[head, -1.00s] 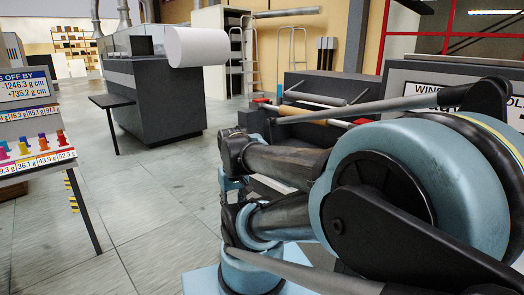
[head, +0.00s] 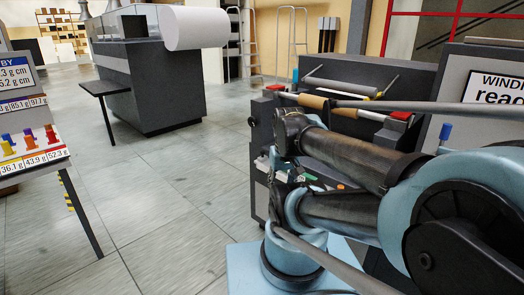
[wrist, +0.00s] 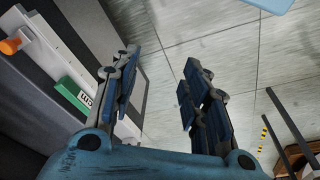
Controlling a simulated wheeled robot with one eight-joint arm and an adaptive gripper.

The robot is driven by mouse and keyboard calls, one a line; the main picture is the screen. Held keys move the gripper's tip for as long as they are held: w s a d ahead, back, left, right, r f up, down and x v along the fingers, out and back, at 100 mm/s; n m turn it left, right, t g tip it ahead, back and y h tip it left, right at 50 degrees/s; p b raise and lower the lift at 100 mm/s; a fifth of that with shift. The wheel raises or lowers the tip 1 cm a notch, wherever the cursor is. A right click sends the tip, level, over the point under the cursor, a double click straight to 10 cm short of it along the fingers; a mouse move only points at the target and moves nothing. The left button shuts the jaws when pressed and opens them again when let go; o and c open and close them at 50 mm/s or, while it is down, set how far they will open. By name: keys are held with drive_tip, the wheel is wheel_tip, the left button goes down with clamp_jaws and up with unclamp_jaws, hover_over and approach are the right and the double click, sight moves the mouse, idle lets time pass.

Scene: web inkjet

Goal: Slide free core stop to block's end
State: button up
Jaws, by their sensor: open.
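My gripper (wrist: 163,68) is open and empty in the wrist view, with bare floor between its two blue-padded fingers. A green block (wrist: 74,95) with a white label lies left of the fingers, apart from them, by a pale rail (wrist: 58,62). An orange knob (wrist: 10,46) is at the rail's upper left. In the head view the winding station has a brown core (head: 312,101) on a shaft, with a red-topped piece (head: 276,87) at its left and another red-topped piece (head: 401,115) farther right. I cannot tell which part is the free core stop.
My arm covers much of the station's front. A notice panel (head: 497,88) stands at the right. A large grey machine (head: 150,90) with a white roll (head: 195,28) stands behind, left. A slanted display board (head: 30,120) is at the far left. The floor between is clear.

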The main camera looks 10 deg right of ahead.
drive_tip(key=w+r+m+g, duration=0.1)
drive_tip(key=w+r+m, duration=0.1)
drive_tip(key=w+r, duration=0.6)
drive_tip(key=w+r+m, duration=0.2)
drive_tip(key=w+r, duration=0.2)
drive_tip(key=w, duration=0.8)
drive_tip(key=m+g, duration=0.1)
drive_tip(key=m, duration=0.3)
hover_over(263, 151)
wheel_tip(263, 151, down, 4)
wheel_tip(263, 151, down, 16)
drive_tip(key=shift+a+f, duration=0.1)
